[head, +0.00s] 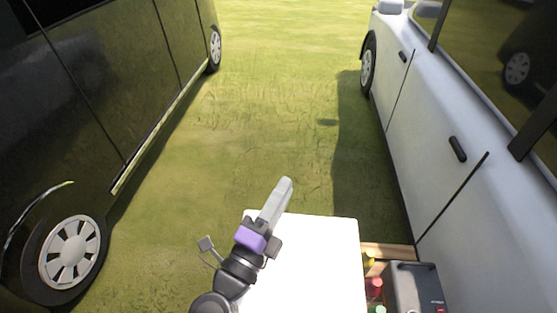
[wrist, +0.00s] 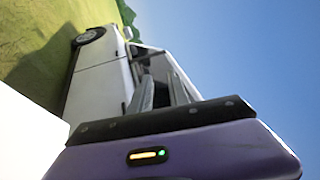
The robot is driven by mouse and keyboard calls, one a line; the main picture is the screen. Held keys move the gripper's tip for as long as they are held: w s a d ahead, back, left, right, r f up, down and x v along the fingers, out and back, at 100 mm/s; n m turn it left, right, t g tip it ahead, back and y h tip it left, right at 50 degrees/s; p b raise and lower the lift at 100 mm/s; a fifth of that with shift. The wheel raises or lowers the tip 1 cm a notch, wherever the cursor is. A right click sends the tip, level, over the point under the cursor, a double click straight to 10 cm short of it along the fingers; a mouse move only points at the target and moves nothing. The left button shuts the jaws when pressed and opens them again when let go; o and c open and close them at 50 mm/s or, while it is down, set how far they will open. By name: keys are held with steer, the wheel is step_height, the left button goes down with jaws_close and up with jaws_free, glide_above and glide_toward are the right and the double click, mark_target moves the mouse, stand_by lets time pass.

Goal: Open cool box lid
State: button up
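My gripper (head: 286,184), purple with pale grey fingers, is raised over the far edge of a broad white flat-topped surface (head: 320,270) and points away toward the grass. Whether it touches that surface is unclear. In the wrist view the two fingers (wrist: 160,85) stand near each other with the white van behind, and nothing shows held between them. I cannot tell how far apart they are. The white surface also fills the lower left of the wrist view (wrist: 25,140). No lid seam or hinge shows, so I cannot tell whether it is the cool box lid.
A dark grey box (head: 415,285) and a wooden crate (head: 390,249) with colourful bottles (head: 374,286) stand right of the white surface. A dark van (head: 110,100) is at left and a white van (head: 440,140) at right, also in the wrist view (wrist: 97,75). Grass (head: 270,120) between them is open.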

steer(key=w+r+m+g+p, duration=0.1)
steer(key=w, duration=0.6)
steer(key=shift+w+a, duration=0.3)
steer(key=shift+a, duration=0.15)
jaws_close()
stand_by(1.5)
jaws_free()
